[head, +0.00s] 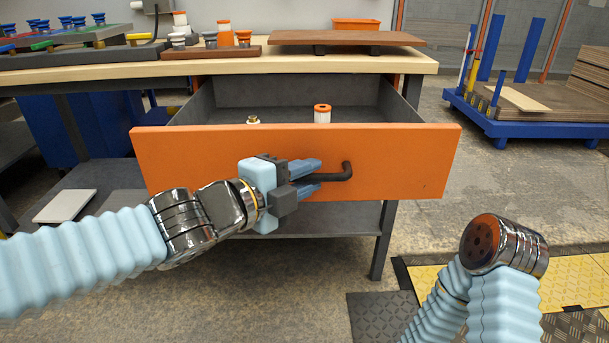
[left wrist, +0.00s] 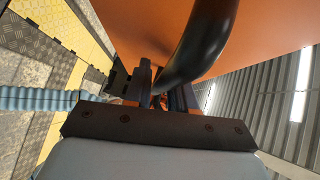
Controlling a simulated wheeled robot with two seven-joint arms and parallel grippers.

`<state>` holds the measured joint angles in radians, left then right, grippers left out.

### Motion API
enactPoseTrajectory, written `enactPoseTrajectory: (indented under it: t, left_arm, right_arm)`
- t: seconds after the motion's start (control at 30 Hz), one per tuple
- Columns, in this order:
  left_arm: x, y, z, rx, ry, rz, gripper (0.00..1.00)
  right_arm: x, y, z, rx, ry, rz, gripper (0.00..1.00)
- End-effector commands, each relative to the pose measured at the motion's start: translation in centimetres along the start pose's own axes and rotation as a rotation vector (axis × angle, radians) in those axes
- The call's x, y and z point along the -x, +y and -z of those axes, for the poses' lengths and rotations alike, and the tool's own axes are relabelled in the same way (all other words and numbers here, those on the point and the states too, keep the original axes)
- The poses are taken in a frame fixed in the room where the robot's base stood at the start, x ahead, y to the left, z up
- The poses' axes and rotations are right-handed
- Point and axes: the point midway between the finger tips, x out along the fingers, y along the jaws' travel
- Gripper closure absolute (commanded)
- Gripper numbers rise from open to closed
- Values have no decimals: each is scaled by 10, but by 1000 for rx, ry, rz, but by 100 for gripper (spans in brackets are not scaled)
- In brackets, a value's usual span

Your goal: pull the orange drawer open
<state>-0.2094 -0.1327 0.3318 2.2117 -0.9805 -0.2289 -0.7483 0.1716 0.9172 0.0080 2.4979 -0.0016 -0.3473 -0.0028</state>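The orange drawer (head: 410,155) under the workbench stands well open, its grey inside showing behind the orange front. Its dark curved handle (head: 346,170) is at the middle of the front and shows large in the left wrist view (left wrist: 205,40). My left gripper (head: 312,176) is at the handle, with a blue finger on each side of the handle's bar. The fingers look closed on it, and the handle's end is hidden between them in the left wrist view (left wrist: 163,92). My right arm shows at the lower right, but its gripper is not in view.
Inside the drawer are a white cylinder with an orange top (head: 322,114) and a small brass-coloured part (head: 253,119). The workbench top (head: 230,66) carries trays and a brown board (head: 345,38). A blue cart (head: 540,127) stands at right; floor before the drawer looks clear.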

Motion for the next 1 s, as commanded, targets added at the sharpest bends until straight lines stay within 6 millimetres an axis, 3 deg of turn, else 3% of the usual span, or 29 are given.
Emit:
enactPoseTrajectory:
  t: [0.23, 0.37, 0.8, 1.0]
  left_arm:
    - [1, -1, 0, -1, 0, 1, 76]
    - [12, -5, 0, -4, -1, 2, 76]
    - [116, -8, 2, 0, 0, 4, 76]
    - [134, -1, 0, -2, 2, 2, 76]
  right_arm:
    - [1, 0, 0, 0, 0, 0, 43]
    - [10, -3, 0, -1, 2, -1, 43]
    - [67, -23, 2, 1, 8, -6, 43]
    - [60, -21, 1, 1, 8, -6, 43]
